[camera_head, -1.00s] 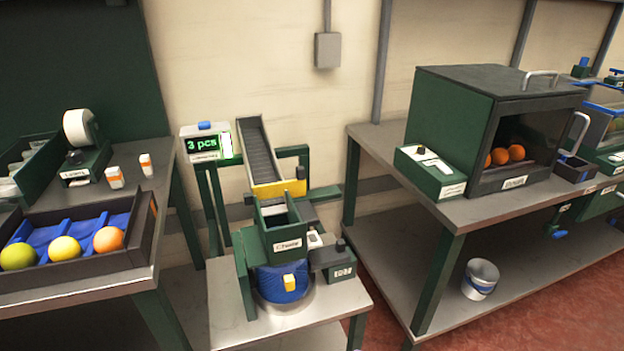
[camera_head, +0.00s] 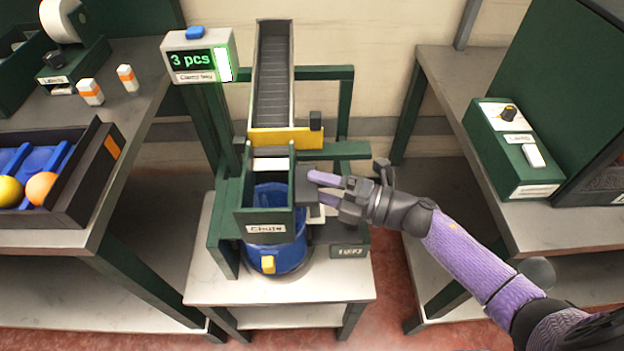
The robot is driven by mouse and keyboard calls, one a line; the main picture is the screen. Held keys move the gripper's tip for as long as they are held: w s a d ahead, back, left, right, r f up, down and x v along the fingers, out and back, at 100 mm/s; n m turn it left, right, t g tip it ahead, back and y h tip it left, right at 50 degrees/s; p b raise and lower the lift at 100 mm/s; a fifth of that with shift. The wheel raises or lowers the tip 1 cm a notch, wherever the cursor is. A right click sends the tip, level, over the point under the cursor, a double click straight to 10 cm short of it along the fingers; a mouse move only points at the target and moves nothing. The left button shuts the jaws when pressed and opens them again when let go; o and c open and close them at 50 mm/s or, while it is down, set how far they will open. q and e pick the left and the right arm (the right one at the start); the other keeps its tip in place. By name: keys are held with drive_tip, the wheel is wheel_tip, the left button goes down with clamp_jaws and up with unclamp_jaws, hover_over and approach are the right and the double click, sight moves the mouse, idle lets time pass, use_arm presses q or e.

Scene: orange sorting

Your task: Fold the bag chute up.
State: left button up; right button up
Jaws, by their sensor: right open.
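The bag chute (camera_head: 265,217) is a green open-topped box labelled "Chute", below the conveyor at the middle of the view. It hangs over the blue bag (camera_head: 268,258), whose front shows below it with a yellow tab. My right gripper (camera_head: 315,188) reaches in from the right, with two purple fingers pointing left at the chute's right side. The gripper is open. A dark block (camera_head: 306,186) sits at the fingertips by the chute's right wall; I cannot tell whether the fingers touch it. My left gripper is not in view.
The sloping conveyor (camera_head: 272,85) ends at a yellow gate (camera_head: 285,137) above the chute. A counter display (camera_head: 198,58) reads "3 pcs".

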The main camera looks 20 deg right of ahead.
drive_tip(key=shift+x, duration=1.05)
clamp_jaws()
idle(0.6)
